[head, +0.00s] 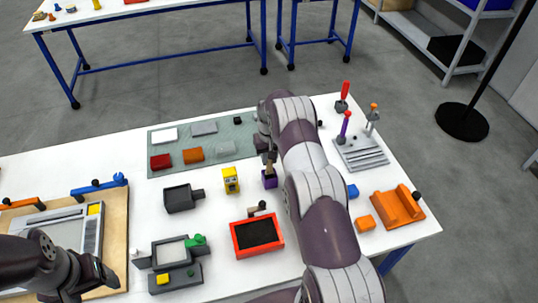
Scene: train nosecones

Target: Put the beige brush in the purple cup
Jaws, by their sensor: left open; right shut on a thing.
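The purple cup (270,181) stands on the white table near the middle, just below my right gripper (266,150). My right gripper is shut on a small brownish-beige thing, which looks like the beige brush (268,161). The brush is upright over the cup's mouth, its lower end at or inside the rim; I cannot tell how deep it is. My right arm covers the area to the right of the cup. My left gripper (108,279) is open and empty at the lower left, well away from the cup.
A yellow block-like object (231,180) stands left of the cup. A red tray (257,250) with a dark inside lies in front. A grey-green mat (185,171) with several coloured blocks lies behind left. An orange holder (398,207) stands at the right. Some white table is bare between them.

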